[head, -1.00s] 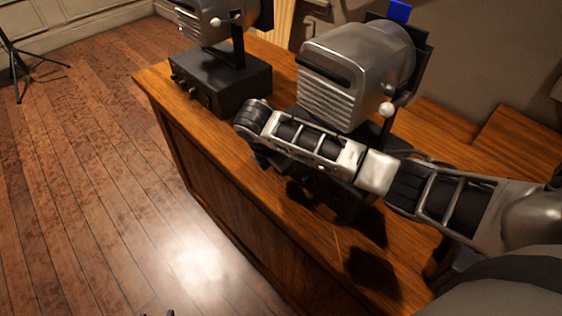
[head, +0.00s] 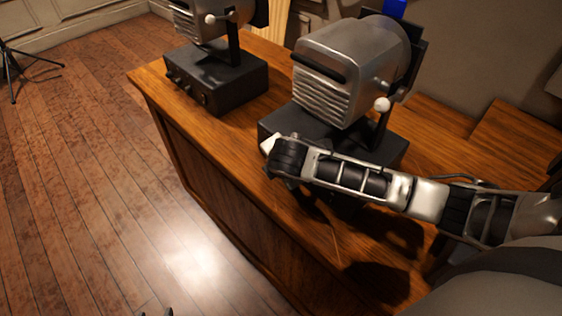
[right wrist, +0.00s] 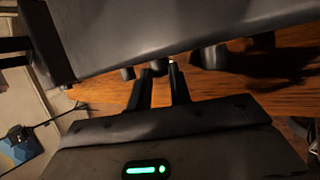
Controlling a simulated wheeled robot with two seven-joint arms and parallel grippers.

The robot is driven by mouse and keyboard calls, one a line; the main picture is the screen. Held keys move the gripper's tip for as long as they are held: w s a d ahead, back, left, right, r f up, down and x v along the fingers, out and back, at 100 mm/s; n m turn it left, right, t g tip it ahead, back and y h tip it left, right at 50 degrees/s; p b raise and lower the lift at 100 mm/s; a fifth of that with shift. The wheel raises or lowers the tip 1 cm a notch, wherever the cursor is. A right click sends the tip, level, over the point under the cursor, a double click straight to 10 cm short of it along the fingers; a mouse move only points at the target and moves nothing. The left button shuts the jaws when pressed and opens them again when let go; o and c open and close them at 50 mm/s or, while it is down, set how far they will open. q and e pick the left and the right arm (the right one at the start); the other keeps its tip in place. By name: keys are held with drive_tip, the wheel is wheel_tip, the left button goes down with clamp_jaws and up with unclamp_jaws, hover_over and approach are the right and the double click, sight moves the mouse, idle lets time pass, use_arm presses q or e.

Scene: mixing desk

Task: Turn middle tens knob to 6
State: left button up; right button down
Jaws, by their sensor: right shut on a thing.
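The nearer device, a ribbed metal housing (head: 350,75) on a black box (head: 285,122), stands on the wooden desk. My right arm crosses in front of this box in the head view and hides its front and knobs. In the right wrist view my right gripper (right wrist: 160,70) has its two fingers closed together on a small dark knob (right wrist: 160,66) on the box (right wrist: 150,35). Other knobs sit to either side, one at the left (right wrist: 127,73) and a larger one at the right (right wrist: 210,57). Knob numbers are not readable. Small dark tips at the bottom edge of the head view may be my left gripper (head: 156,312).
A second similar device (head: 215,80) with front knobs stands farther back on the desk (head: 250,150). Wooden floor (head: 80,200) to the left is clear apart from a tripod (head: 15,70). A blue object (head: 397,8) shows behind the nearer housing.

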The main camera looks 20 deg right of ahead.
idle(0.3)
drive_tip(key=c, duration=1.3)
unclamp_jaws()
drive_tip(key=shift+s+r, duration=0.1)
drive_tip(key=v, duration=1.5)
drive_tip(key=shift+s+r, duration=0.25)
drive_tip(key=shift+s, duration=0.05)
drive_tip(key=shift+a, duration=0.1)
